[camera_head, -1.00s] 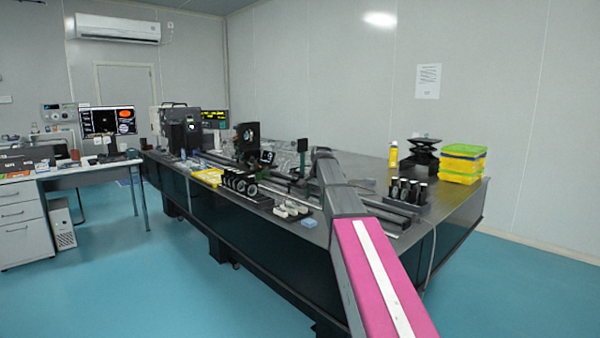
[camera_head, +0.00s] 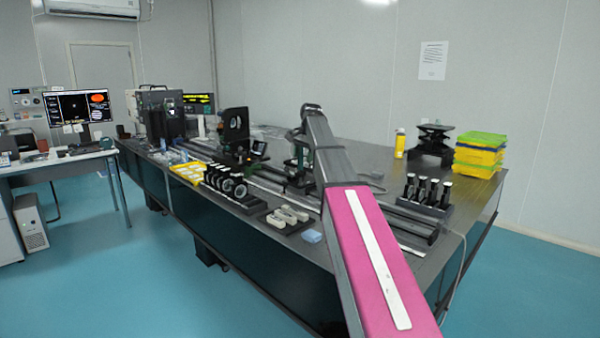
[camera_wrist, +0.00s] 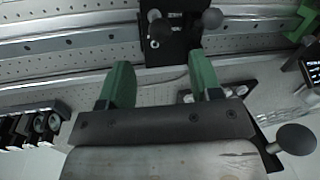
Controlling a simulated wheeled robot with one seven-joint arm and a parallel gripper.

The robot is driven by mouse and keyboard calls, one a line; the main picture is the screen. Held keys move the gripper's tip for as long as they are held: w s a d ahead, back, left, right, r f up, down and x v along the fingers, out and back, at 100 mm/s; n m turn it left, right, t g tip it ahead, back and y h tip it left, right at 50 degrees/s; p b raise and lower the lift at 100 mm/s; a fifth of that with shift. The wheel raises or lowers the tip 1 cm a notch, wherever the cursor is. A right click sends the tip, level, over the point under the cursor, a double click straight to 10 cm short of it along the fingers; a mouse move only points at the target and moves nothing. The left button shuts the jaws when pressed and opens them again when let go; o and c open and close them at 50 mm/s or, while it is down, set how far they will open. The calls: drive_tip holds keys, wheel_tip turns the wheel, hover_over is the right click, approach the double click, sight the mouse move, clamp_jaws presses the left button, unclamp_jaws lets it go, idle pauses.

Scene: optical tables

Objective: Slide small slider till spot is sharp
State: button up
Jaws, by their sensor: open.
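In the wrist view a black carriage (camera_wrist: 178,35) with round dark knobs sits on a long metal rail (camera_wrist: 70,48). It may be the small slider; I cannot tell for sure. My gripper (camera_wrist: 160,72) is open, with two green fingers apart and nothing between them. The fingers point at the rail, just short of the carriage in the picture. In the head view a monitor (camera_head: 80,107) shows a small light spot on black beside an orange disc. The spot is too small to judge its sharpness. My pink arm hides part of the rail there.
The optical table (camera_head: 345,245) carries a black round-apertured mount (camera_head: 235,130), a yellow tray (camera_head: 188,172), a row of black lens mounts (camera_head: 228,183), posts (camera_head: 428,192) and stacked yellow-green boxes (camera_head: 480,155).

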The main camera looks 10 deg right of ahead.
sight(300, 171)
drive_tip(key=f, duration=0.5)
drive_tip(key=w+a+f, duration=0.1)
drive_tip(key=f, duration=0.1)
drive_tip(key=shift+f, duration=0.35)
clamp_jaws()
drive_tip(key=w+a, duration=0.1)
drive_tip(key=w, duration=0.1)
drive_tip(key=w+a, duration=0.2)
drive_tip(key=shift+w+a, duration=0.2)
drive_tip(key=shift+w, duration=0.15)
drive_tip(key=shift+s, duration=0.15)
